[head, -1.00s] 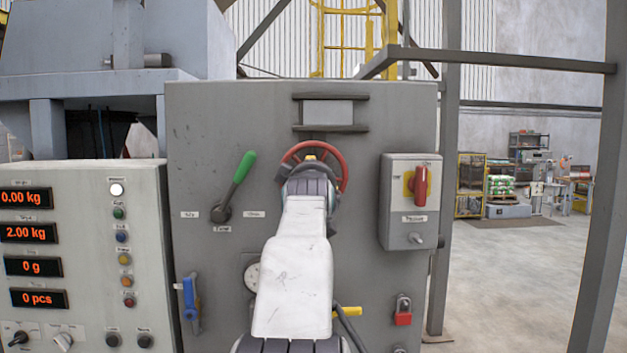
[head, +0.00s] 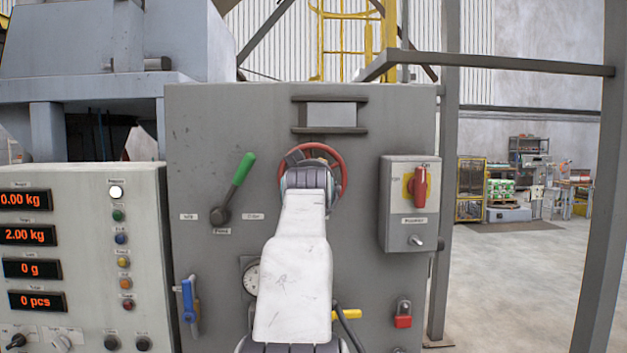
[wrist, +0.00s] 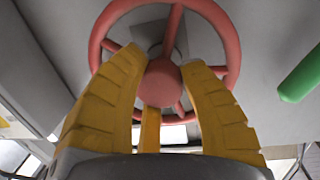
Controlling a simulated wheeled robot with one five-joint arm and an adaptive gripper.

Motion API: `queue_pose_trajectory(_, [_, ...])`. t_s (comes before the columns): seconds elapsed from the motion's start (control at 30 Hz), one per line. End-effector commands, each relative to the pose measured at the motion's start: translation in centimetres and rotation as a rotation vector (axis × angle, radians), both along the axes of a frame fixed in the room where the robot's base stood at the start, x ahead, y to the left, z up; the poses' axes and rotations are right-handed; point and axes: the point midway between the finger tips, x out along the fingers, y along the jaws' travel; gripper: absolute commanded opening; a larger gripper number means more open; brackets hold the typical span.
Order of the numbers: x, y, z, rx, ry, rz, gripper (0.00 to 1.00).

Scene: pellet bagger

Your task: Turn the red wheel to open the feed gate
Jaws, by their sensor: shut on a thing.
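The red wheel (head: 341,170) is mounted on the grey cabinet front, partly hidden behind my wrist in the head view. In the wrist view its rim (wrist: 228,45), spokes and round red hub (wrist: 162,85) show large. My gripper (wrist: 163,62) has its yellow fingers on either side of the hub and is shut on the wheel there. The fingers hide parts of the lower rim. The head view hides most of the gripper behind my white arm. No feed gate can be made out for certain.
A green-handled lever (head: 243,168) is left of the wheel, and a box with a red rotary switch (head: 420,188) is right of it. A control panel (head: 85,200) stands at left.

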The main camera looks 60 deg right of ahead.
Motion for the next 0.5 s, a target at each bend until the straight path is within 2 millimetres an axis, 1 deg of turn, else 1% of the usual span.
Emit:
queue_pose_trajectory(0.47, [0.15, -0.01, -0.14, 0.012, -0.014, 0.001, 0.01])
queue_pose_trajectory(0.5, [0.15, -0.01, -0.14, 0.012, -0.014, 0.001, 0.39])
